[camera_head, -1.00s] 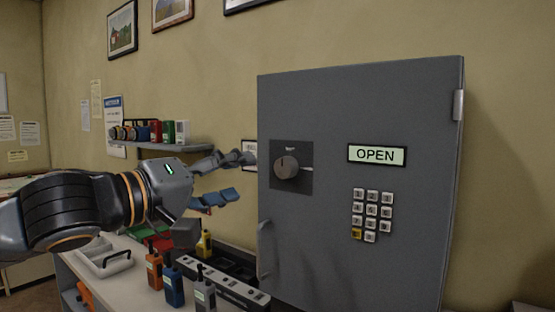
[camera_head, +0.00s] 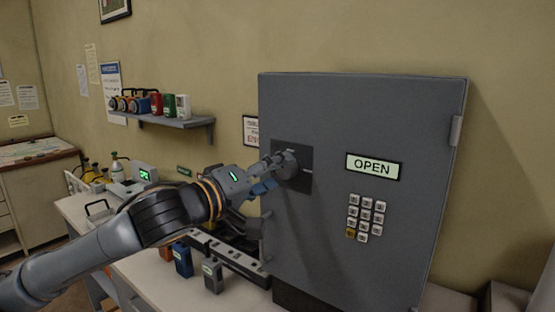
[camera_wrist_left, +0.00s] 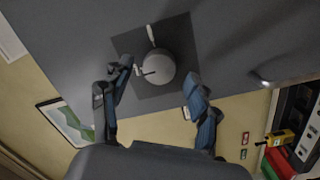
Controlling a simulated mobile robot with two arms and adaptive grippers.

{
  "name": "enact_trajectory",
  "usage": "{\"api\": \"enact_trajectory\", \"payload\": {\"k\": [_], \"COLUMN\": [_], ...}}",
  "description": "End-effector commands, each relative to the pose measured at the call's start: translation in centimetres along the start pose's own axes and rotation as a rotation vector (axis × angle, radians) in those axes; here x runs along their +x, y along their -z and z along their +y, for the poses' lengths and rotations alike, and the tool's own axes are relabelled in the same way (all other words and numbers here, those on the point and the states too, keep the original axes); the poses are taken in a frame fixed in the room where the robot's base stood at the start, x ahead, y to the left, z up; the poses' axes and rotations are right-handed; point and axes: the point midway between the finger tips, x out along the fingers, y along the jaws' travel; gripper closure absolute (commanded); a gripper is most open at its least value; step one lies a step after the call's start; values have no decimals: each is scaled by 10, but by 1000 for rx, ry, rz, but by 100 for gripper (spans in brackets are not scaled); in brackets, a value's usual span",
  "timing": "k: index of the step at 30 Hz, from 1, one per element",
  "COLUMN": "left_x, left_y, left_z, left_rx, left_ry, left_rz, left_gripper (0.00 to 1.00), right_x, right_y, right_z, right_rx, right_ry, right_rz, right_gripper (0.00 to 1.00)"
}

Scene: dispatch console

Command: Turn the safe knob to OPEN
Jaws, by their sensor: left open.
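The grey safe (camera_head: 330,215) stands at the right, with a lit display (camera_head: 373,166) that reads OPEN. Its round grey knob (camera_head: 288,166) sits on a dark square plate (camera_head: 306,172) on the safe's front. My left gripper (camera_head: 270,173) is at the knob in the head view, and its fingers partly cover the knob. In the left wrist view the knob (camera_wrist_left: 156,68) shows between the two spread fingers of the left gripper (camera_wrist_left: 158,85). The left finger's tip is close to the knob's edge; I cannot tell whether it touches. My right gripper is not in view.
A keypad (camera_head: 365,217) is below the display. A door handle (camera_head: 265,236) juts out below my left gripper. Several radios (camera_head: 212,275) stand on the white counter (camera_head: 135,268). A wall shelf (camera_head: 175,122) holds several small items at the left.

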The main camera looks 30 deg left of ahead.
Motion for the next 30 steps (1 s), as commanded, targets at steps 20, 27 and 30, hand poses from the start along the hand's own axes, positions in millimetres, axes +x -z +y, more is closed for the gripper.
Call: {"api": "enact_trajectory", "payload": {"k": [20,27,30], "left_x": [11,11,11], "left_y": [-1,-1,-1], "left_z": [0,0,0], "left_rx": [2,8,25], "left_ry": [0,1,3], "left_rz": [-1,-2,-3], "left_gripper": [80,94,94], "right_x": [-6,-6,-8], "right_y": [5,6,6], "right_z": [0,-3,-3], "right_rx": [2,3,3], "right_ry": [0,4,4], "right_rz": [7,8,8], "right_gripper": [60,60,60]}}
